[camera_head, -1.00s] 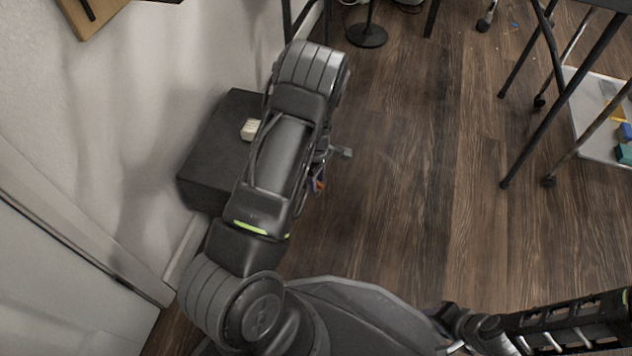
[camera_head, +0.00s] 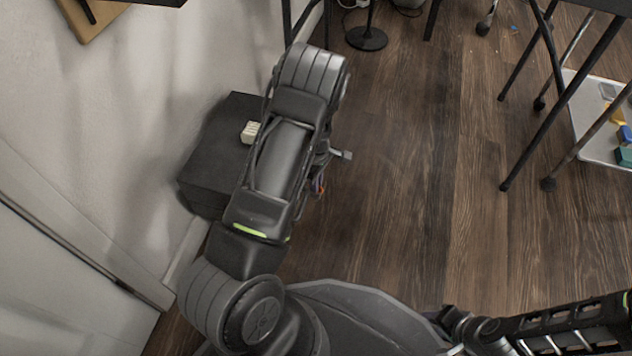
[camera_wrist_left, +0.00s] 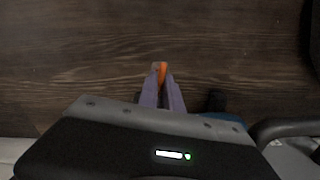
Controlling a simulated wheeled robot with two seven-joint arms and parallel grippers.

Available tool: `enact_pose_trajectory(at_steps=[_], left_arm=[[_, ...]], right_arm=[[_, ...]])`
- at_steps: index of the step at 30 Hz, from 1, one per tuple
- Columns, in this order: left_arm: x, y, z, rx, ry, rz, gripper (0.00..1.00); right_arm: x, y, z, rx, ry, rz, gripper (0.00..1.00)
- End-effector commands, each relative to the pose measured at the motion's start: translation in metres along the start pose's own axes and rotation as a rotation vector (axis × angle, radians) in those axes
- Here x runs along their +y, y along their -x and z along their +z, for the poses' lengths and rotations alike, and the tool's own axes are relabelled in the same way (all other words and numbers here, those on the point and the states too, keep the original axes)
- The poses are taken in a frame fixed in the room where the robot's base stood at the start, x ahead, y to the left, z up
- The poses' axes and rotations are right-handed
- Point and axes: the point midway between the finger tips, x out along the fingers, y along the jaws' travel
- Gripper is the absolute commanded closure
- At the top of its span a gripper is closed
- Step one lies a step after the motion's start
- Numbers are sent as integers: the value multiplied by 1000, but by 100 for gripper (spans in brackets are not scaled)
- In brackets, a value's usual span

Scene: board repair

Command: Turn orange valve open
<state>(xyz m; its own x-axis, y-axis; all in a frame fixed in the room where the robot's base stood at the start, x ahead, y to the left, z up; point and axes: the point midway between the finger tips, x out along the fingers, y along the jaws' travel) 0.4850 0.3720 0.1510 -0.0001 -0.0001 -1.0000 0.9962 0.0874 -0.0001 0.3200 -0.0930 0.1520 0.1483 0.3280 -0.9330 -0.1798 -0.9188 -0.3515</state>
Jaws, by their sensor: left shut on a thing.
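The orange valve (camera_wrist_left: 160,70) shows in the left wrist view as a small orange piece at the fingertips of my left gripper (camera_wrist_left: 161,82). The gripper's two purple-grey fingers are close together, one on each side of it, and shut on it. The rest of the valve is hidden by the fingers. In the head view, my left gripper (camera_head: 320,186) is mostly hidden behind my left arm, with only a little orange showing beside it. I cannot tell how far the valve is turned. My right gripper is out of view.
A black box (camera_head: 213,160) with a small pale block (camera_head: 249,132) on it stands by the wall on the left. Wooden floor (camera_head: 420,180) is clear in the middle.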

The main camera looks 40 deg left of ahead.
Motion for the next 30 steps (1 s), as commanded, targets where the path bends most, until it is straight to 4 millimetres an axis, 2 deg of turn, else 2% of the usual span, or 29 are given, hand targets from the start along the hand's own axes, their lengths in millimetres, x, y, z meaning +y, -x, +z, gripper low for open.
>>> enact_pose_trajectory(at_steps=[4, 10, 18, 19, 24, 26, 30], left_arm=[[0, 3, 0, 1, 41, -1, 100], [-1, 3, 0, 1, 246, -2, 100], [0, 0, 0, 0, 266, -1, 100], [0, 0, 0, 0, 266, -1, 88], [0, 0, 0, 0, 265, 0, 75], [0, 0, 0, 0, 265, 0, 70], [0, 0, 0, 0, 264, 0, 69]], right_arm=[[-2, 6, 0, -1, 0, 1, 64], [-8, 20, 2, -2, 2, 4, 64], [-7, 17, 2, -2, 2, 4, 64], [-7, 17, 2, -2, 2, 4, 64], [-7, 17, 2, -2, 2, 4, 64], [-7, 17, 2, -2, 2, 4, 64], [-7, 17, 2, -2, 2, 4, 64]])
